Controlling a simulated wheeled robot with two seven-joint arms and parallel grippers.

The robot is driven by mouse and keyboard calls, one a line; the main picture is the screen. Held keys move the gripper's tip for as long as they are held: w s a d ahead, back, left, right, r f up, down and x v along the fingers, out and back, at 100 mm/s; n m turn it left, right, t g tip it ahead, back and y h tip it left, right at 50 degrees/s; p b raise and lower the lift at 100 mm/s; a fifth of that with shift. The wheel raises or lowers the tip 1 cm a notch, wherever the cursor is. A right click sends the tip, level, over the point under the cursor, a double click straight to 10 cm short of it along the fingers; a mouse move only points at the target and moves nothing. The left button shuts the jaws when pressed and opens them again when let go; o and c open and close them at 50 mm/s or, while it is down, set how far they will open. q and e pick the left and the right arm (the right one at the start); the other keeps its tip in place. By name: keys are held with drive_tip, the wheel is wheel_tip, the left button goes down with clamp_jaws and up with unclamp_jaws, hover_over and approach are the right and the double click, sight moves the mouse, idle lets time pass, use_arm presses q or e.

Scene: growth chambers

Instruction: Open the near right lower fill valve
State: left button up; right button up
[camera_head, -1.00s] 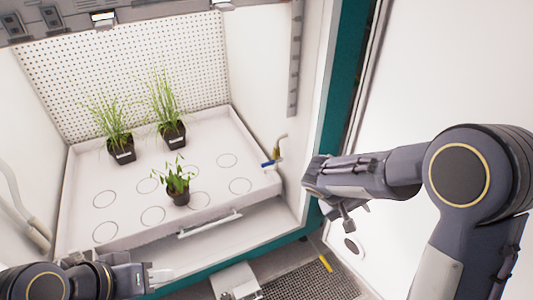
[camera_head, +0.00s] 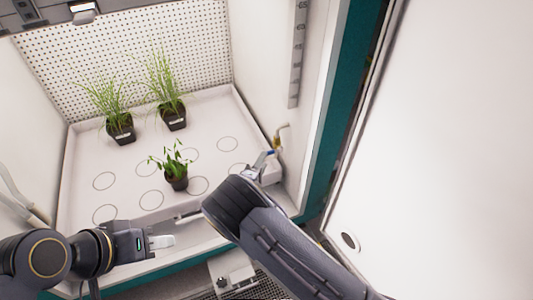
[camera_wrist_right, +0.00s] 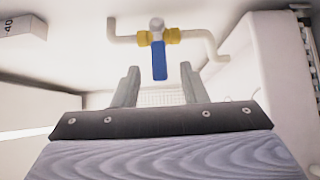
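The fill valve's blue lever (camera_wrist_right: 159,60) hangs below its brass-yellow body in the right wrist view, pointing across the white pipe (camera_wrist_right: 125,39). In the head view the blue lever (camera_head: 268,153) shows small beside the brass-coloured pipe (camera_head: 280,133) on the chamber's right wall. My right gripper (camera_wrist_right: 159,88) is open, its fingers on either side of the lever's line; the lever appears just beyond the fingertips, and contact cannot be made out. In the head view my right gripper (camera_head: 257,167) is at the tray's right corner. My left gripper (camera_head: 160,241) is at the chamber's front; its finger gap is unclear.
A white tray (camera_head: 108,235) holds two grassy pots (camera_head: 120,128) and (camera_head: 174,116) and a small leafy pot (camera_head: 176,176). The chamber's teal door frame (camera_head: 345,115) and the white panel (camera_head: 445,150) stand at the right.

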sight(272, 152)
drive_tip(key=shift+b+x, duration=0.4)
drive_tip(key=shift+x, duration=2.1)
clamp_jaws()
